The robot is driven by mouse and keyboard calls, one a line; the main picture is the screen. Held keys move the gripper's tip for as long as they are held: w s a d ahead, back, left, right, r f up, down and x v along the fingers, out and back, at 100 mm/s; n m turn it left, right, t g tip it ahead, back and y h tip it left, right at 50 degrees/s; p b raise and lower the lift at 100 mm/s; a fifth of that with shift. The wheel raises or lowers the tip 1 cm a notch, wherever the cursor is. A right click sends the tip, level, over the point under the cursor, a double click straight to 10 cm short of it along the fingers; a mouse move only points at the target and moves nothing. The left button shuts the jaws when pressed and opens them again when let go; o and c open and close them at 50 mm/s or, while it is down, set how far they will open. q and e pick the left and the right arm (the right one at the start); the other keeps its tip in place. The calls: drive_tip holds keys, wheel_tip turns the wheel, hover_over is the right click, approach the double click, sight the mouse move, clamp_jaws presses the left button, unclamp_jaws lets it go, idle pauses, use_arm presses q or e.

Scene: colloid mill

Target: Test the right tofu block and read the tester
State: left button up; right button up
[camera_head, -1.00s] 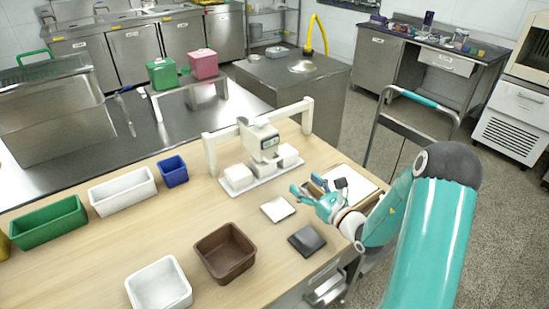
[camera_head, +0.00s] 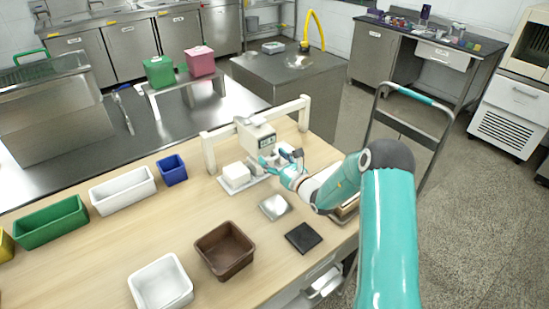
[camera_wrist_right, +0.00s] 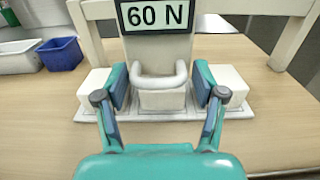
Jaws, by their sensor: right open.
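The white tester (camera_head: 257,138) stands under a white frame on the table. In the right wrist view its display (camera_wrist_right: 157,15) reads 60 N, and a pale loop handle (camera_wrist_right: 160,82) sticks out below it. My right gripper (camera_head: 277,164) is open in front of the tester. In the right wrist view my right gripper (camera_wrist_right: 161,82) has one finger on each side of the handle, apart from it. The left tofu block (camera_head: 235,175) and the right tofu block (camera_wrist_right: 232,88) sit on a white tray (camera_wrist_right: 150,116). In the head view my gripper hides most of the right block. My left gripper is out of view.
A silvery plate (camera_head: 274,207), a dark pad (camera_head: 303,237), a brown bin (camera_head: 224,250) and a white bin (camera_head: 160,285) lie nearer. White, blue (camera_head: 172,170) and green (camera_head: 50,222) bins stand at the left. A tray (camera_head: 346,209) is partly under my right arm.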

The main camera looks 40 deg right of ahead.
clamp_jaws()
drive_tip(key=s+d+b, duration=0.1)
drive_tip(key=d+b, duration=0.2)
drive_tip(key=d, duration=0.6)
drive_tip(key=shift+d, duration=0.3)
unclamp_jaws()
drive_tip(key=shift+s, duration=0.1)
